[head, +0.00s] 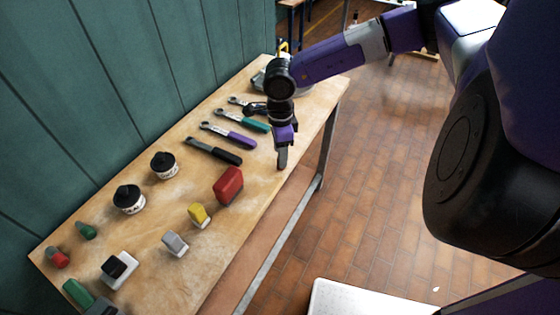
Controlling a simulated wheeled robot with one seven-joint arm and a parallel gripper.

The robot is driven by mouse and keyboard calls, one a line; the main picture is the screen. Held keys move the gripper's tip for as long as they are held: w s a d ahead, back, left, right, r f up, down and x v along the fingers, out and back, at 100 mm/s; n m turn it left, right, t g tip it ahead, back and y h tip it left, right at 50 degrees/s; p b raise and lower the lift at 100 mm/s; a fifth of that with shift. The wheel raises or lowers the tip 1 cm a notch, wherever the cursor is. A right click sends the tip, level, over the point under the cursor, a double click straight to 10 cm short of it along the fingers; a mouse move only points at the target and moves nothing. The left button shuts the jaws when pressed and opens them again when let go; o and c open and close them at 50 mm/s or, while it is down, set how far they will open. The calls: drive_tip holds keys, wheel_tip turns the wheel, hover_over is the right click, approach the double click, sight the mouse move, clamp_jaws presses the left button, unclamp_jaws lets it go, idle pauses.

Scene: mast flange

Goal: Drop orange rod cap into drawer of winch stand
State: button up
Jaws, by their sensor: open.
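My gripper (282,160) hangs pointing down over the right edge of the wooden bench, to the right of the wrenches. Its fingers are seen edge-on and nothing shows between them; it is open. I see no part that is clearly an orange rod cap. A small red cap-like part (58,258) lies at the bench's near left, beside a green one (86,231). No winch stand or open drawer can be made out. A grey object (261,79) at the bench's far end is partly hidden behind my arm.
The wooden bench (150,222) stands against a green wall. Wrenches (228,136), two black-topped pots (129,199), a red block (228,186), a yellow block (198,215) and a grey block (175,243) lie on it. Tiled floor (370,200) to the right is largely clear.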

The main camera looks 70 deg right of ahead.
drive_tip(key=shift+f+p, duration=0.4)
drive_tip(key=shift+f, duration=1.4)
clamp_jaws()
drive_tip(key=shift+d, duration=0.1)
wheel_tip(320, 180, up, 20)
drive_tip(key=b, duration=0.3)
